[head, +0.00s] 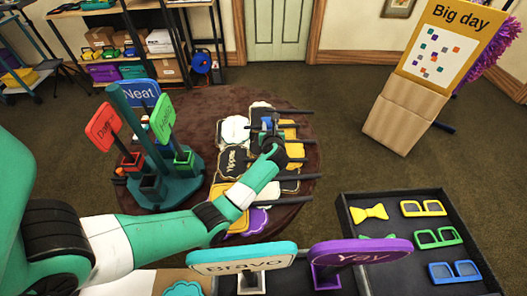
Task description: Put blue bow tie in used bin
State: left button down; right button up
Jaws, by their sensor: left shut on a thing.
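My left gripper (269,126) reaches over the pile of paddle signs on the round brown table. It is shut on a small blue thing (267,122), which looks like the blue bow tie; the fingers hide most of it. No bin marked as used can be made out. My right gripper is not in view.
A dark tray (341,218) at the lower right holds a yellow bow tie (369,212), a partly hidden green one and several glasses (455,271). "Bravo" (243,258) and "Yay" (360,252) signs stand in front. A teal sign stand (165,187) is left of the pile.

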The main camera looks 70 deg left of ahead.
pick_arm(q)
notch_tip(320, 180, down, 3)
jog(key=shift+w+d+b, duration=0.1)
jog(key=shift+b, duration=0.45)
notch_tip(320, 180, down, 4)
jog(key=b, duration=0.2)
jog(key=shift+b, duration=0.4)
jog(key=shift+r, duration=0.1)
jog(key=c, duration=0.6)
grip_release()
